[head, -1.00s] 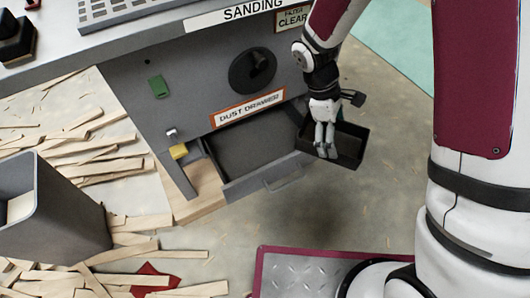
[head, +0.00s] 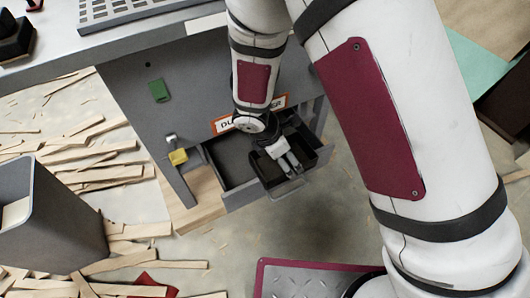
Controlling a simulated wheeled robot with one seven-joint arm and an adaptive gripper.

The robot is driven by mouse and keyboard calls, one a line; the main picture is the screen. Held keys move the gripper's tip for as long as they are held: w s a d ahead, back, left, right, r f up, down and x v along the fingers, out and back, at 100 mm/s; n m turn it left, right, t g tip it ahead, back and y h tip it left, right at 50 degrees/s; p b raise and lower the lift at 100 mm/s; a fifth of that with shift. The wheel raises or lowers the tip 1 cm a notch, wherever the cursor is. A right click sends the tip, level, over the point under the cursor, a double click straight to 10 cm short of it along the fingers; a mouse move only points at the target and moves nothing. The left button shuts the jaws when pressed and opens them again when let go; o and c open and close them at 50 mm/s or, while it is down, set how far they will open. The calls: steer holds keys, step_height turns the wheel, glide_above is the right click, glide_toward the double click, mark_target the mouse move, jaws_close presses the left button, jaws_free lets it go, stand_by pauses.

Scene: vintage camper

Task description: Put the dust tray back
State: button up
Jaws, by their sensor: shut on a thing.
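The dust tray (head: 317,150) is a small dark open box. My gripper (head: 287,164) points down and is shut on it, with the fingers at the tray's near side. The tray is over the right part of the open grey dust drawer (head: 238,195), and it overlaps the drawer's right side. I cannot tell whether it touches the drawer floor or hangs just above it. The left part of the drawer is bare. My arm hides most of the "DUST DRAWER" label (head: 222,124) and part of the drawer's back.
A yellow padlock (head: 178,157) hangs on a hasp left of the drawer. A green block (head: 158,91) is on the cabinet front. A grey bin (head: 50,220) stands at the left among scattered wood strips (head: 112,180). A checker-plate platform (head: 305,280) lies in front.

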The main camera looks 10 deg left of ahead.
steer(key=w+a+b, duration=0.2)
steer(key=w+a, duration=0.4)
steer(key=w, duration=0.4)
steer(key=f, duration=0.2)
steer(key=f+b, duration=0.1)
steer(key=f, duration=0.1)
steer(key=f+b, duration=0.1)
steer(key=f, duration=0.1)
steer(key=shift+s+f, duration=0.4)
steer(key=shift+f+b, duration=0.95)
steer(key=shift+f, duration=1.65)
steer(key=shift+a, duration=0.1)
steer(key=shift+f, duration=0.2)
steer(key=o, duration=1)
steer(key=shift+r, duration=0.1)
steer(key=p+v, duration=0.4)
steer(key=v, duration=0.8)
